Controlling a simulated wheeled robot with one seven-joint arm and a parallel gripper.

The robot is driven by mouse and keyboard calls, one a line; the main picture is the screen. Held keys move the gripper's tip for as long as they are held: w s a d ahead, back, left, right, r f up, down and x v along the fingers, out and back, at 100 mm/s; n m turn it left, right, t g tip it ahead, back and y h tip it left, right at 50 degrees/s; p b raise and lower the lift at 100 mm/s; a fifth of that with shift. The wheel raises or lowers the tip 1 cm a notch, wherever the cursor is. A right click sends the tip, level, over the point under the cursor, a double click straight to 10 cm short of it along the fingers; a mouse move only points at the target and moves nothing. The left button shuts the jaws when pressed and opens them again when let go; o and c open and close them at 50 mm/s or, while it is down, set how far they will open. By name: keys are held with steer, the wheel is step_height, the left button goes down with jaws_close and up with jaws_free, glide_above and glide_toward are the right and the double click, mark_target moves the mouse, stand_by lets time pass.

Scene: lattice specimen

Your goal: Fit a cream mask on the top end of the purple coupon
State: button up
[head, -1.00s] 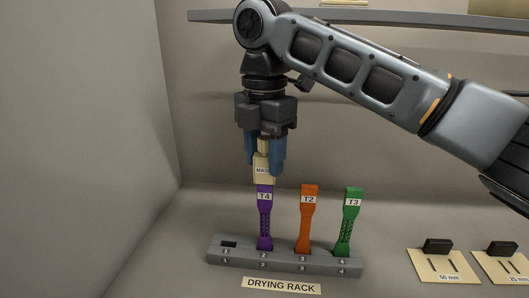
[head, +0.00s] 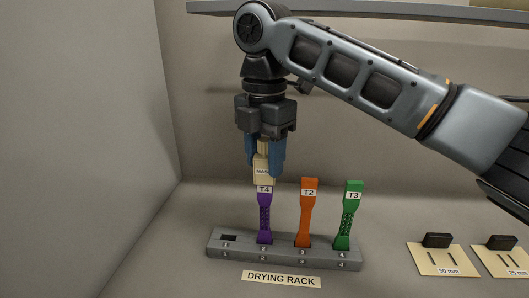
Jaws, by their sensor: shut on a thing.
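My gripper (head: 265,160) points down with its blue fingers shut on the cream mask (head: 263,172), a small block with "MASK" printed on it. The purple coupon (head: 265,208), labelled T4, stands upright in slot 2 of the drying rack (head: 215,250). The mask is in line with the coupon's top end, and its lower edge reaches about the top of the T4 label. The coupon's very top is hidden behind or inside the mask; I cannot tell how far it is inside.
An orange coupon (head: 307,215) labelled T2 and a green coupon (head: 348,215) labelled T3 stand to the right in the rack. Slot 1 (head: 229,238) is empty. Two cream cards with black blocks, 50 mm (head: 445,262) and 25 mm (head: 505,262), lie at right. A shelf (head: 400,22) crosses above.

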mark_target(264, 176)
steer(key=shift+f, duration=1.35)
steer(key=shift+f, duration=0.35)
steer(key=shift+f, duration=0.25)
steer(key=o, duration=1.1)
steer(key=shift+c, duration=0.2)
steer(key=shift+o, duration=0.4)
steer(key=o, duration=0.4)
steer(key=shift+r, duration=0.1)
